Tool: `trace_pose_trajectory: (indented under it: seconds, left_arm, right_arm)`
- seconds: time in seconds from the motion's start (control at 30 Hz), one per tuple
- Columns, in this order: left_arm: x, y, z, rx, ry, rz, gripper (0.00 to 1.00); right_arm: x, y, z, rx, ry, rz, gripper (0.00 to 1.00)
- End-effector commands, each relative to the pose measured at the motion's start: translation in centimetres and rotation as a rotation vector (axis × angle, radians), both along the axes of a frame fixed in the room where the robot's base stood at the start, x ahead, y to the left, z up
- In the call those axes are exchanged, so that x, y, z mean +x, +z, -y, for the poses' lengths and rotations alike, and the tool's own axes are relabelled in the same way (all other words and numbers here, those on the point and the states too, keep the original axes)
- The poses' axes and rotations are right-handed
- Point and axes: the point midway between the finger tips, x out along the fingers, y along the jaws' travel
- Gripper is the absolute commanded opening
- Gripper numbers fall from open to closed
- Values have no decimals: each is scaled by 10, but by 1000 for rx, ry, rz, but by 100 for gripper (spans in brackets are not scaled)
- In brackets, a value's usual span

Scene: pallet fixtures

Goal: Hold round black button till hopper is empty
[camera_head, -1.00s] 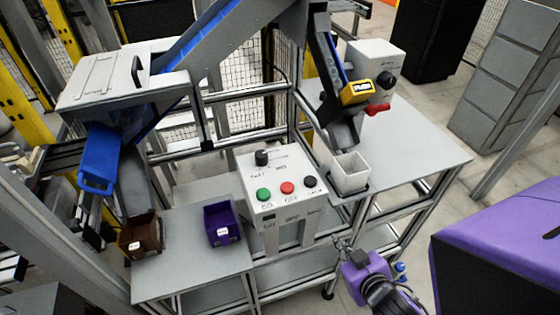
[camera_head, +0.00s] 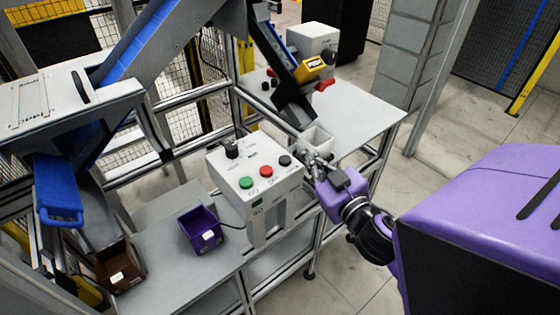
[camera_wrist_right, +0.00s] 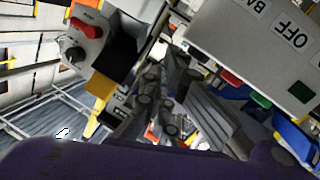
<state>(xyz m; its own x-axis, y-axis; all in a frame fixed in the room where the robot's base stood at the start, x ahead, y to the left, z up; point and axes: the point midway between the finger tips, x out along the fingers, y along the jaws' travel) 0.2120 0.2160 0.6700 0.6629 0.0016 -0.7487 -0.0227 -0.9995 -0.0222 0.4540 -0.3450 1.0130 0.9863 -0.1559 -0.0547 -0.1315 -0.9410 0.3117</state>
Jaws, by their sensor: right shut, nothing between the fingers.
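The round black button (camera_head: 285,160) is the rightmost of the three buttons on the sloped top of the white control box (camera_head: 250,208), beside the red button (camera_head: 266,171) and green button (camera_head: 246,182). My right gripper (camera_head: 311,157) is shut and empty. In the head view its fingertips appear just right of the black button, in front of the white bin; I cannot tell their height, but no contact shows. The gripper also shows in the right wrist view (camera_wrist_right: 152,90), where I cannot make out the black button. My left gripper is not in view.
A white open bin (camera_head: 317,138) stands under the dark chute (camera_head: 292,103) behind my right gripper. A purple bin (camera_head: 201,231) and a brown bin (camera_head: 119,265) sit on the grey table at left. A black knob (camera_head: 232,150) stands on the control box.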

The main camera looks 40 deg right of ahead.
Motion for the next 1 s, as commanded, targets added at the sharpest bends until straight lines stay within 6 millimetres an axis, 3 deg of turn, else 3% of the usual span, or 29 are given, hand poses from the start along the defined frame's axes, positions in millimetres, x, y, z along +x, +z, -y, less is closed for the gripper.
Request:
trace_pose_trajectory:
  seconds: [0.17,0.3,0.4,0.53,0.67,1.0]
  left_arm:
    - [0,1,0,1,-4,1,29]
    - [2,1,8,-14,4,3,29]
    - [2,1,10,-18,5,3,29]
    - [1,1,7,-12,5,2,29]
    - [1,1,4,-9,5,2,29]
    - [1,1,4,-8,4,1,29]
  right_arm:
    - [32,66,-34,-68,236,189,0]
    - [46,113,-80,-153,515,293,0]
    - [47,130,-111,-231,722,296,0]
    - [44,133,-135,-346,957,203,0]
    - [43,122,-135,-472,1114,17,0]
    - [49,109,-68,-665,1122,-481,0]
